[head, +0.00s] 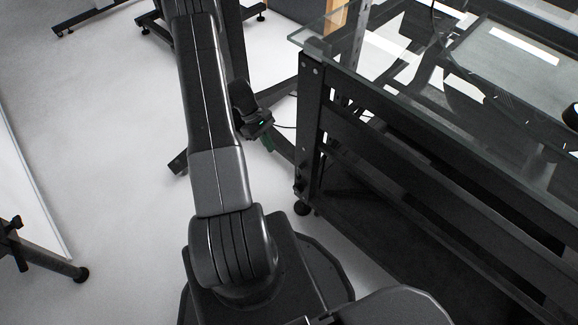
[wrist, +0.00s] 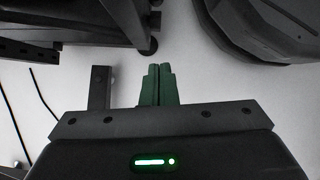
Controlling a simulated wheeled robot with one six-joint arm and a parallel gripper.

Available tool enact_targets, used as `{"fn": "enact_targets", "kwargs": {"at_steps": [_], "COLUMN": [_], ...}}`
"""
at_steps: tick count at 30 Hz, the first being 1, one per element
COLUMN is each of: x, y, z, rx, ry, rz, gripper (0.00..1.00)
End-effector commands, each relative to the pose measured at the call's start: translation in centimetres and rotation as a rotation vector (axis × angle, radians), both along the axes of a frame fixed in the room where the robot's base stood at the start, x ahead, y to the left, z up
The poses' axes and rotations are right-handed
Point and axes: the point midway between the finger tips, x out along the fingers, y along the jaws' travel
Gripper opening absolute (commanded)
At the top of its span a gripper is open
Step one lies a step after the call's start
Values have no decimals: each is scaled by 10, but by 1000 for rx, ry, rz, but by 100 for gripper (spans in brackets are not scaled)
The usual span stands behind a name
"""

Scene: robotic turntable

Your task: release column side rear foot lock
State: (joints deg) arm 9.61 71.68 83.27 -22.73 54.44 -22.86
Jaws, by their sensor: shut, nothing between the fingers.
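My gripper (head: 268,143) hangs low over the floor in the head view, left of the glass-topped black frame (head: 309,130). Its green fingers (wrist: 158,84) are pressed together and empty in the wrist view. A round black foot (head: 302,208) stands under the frame's near corner post, right of and below the gripper in the head view. A dark round foot (wrist: 148,47) shows just beyond the fingertips in the wrist view, apart from them. I cannot make out a foot lock, or tell which foot it belongs to.
A black stand leg (wrist: 99,88) lies left of the fingers in the wrist view. Thin cables (wrist: 42,92) run on the floor farther left. Another black stand (head: 45,262) is at the lower left in the head view. Pale floor (head: 100,130) left of my arm is clear.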

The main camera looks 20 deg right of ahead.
Motion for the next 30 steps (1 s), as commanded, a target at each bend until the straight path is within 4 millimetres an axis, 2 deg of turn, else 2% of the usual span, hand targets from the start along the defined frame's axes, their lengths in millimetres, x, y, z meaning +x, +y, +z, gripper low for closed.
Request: {"fn": "enact_targets", "kwargs": {"at_steps": [5,10,23,24,30], "x": [-1,-8,-51,-56,-75], "y": [0,-4,-24,-29,-41], "z": [-1,-15,-91,-83,-75], "rx": [0,0,2,0,0], "ry": [0,2,2,0,0], "rz": [0,0,-1,-3,-2], "gripper": [0,0,0,0,0]}}
